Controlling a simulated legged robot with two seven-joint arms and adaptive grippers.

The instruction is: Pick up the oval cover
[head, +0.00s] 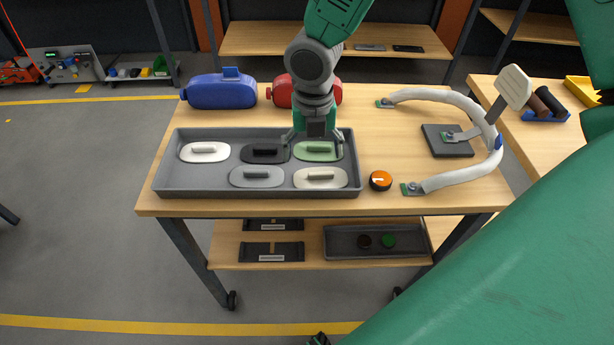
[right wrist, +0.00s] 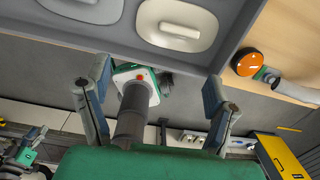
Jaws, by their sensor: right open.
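Several oval covers with bar handles lie in a grey tray (head: 170,180): a white one (head: 190,155), a black one (head: 262,158), a green one (head: 318,156), a grey one (head: 250,182) and a cream one (head: 335,183). My right gripper (head: 318,140) is open above the green cover, its fingers on either side of that cover's handle; contact cannot be told. In the right wrist view my right gripper (right wrist: 155,95) is open with nothing between its fingers. The cream cover (right wrist: 180,30) and part of the grey cover (right wrist: 95,8) lie beyond the fingertips there.
A blue case (head: 220,92) and a red case (head: 281,92) stand behind the tray. An orange button (head: 380,180) sits right of it, near a curved white frame (head: 455,184) and a dark plate (head: 450,148). The wooden table (head: 395,110) is clear between them.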

